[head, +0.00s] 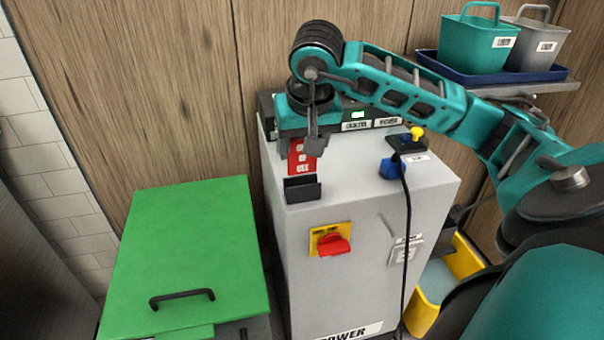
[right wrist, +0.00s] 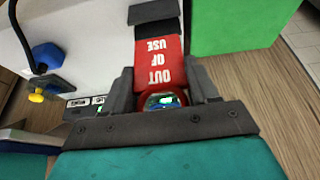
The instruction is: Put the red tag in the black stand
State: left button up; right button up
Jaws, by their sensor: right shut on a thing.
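The red tag (head: 301,158) with white lettering is held upright by my right gripper (head: 305,143), just above and behind the black stand (head: 302,189) on top of the grey cabinet. In the right wrist view the tag (right wrist: 160,62) reads "OUT OF USE". My right gripper (right wrist: 166,90) is shut on its near end there. The tag's far end meets the black stand (right wrist: 153,12) in that view; I cannot tell whether it is inside the stand or only lined up with it. My left gripper is not in view.
The grey cabinet (head: 340,230) has a red knob (head: 333,245) on its front. A blue plug (head: 391,168) with a black cable and a yellow button (head: 417,132) lie right of the stand. A green lid (head: 190,240) is at left; a shelf with bins (head: 483,40) is at upper right.

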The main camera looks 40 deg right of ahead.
aim_at(303, 166)
jog(key=shift+f, duration=0.75)
notch_tip(303, 166, down, 3)
jog(key=shift+f+b, duration=0.1)
jog(key=shift+b, duration=0.35)
jog(key=shift+f, duration=0.25)
jog(key=shift+f, duration=0.15)
jog(key=o, duration=1)
